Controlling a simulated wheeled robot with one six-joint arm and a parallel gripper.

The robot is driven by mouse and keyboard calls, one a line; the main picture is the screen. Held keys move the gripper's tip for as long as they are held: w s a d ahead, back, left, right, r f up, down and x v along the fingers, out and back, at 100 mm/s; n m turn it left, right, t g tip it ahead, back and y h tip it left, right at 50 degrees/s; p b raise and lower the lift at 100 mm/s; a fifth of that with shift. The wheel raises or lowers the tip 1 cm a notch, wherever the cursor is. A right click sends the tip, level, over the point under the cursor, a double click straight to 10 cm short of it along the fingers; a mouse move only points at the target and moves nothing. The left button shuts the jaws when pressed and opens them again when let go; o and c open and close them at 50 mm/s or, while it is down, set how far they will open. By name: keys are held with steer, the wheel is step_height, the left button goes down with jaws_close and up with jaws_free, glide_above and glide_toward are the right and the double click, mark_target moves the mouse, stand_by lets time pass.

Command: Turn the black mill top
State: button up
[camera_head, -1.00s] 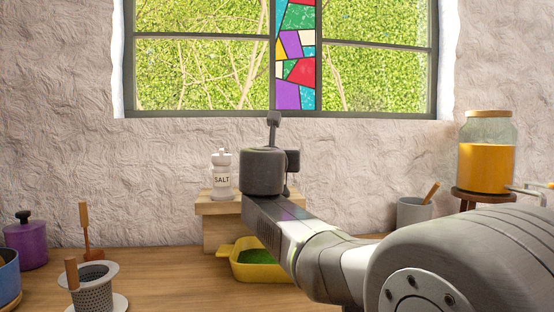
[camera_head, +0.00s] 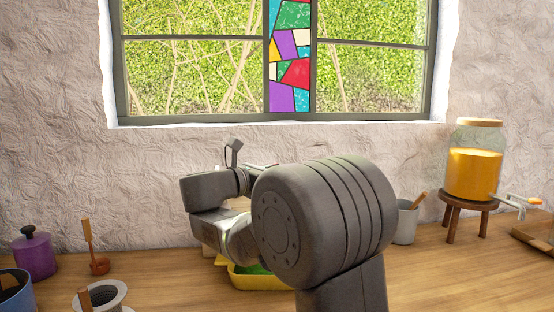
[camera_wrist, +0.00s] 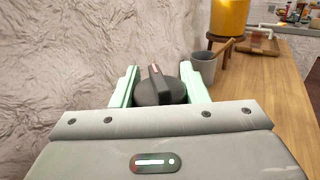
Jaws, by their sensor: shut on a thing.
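The black mill top (camera_wrist: 160,90) shows in the wrist view as a round dark knob with a raised ridge. The ridge carries a pale and red mark. My gripper (camera_wrist: 159,72) has its two pale green fingers on either side of the knob, shut on it. The mill's body below the top is hidden. In the head view my own arm covers the mill and most of the gripper.
A yellow dish (camera_head: 262,281) stands just below my arm. A grey cup (camera_head: 405,222) and an orange-filled jar (camera_head: 473,172) on a stool stand to the right. The wall is close behind.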

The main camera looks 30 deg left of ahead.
steer(key=shift+d+f+m+h+p, duration=0.1)
steer(key=shift+m+h+p, duration=0.25)
steer(key=shift+h, duration=0.15)
steer(key=o, duration=1)
step_height(320, 180, up, 10)
steer(key=p, duration=0.2)
steer(key=shift+p, duration=0.4)
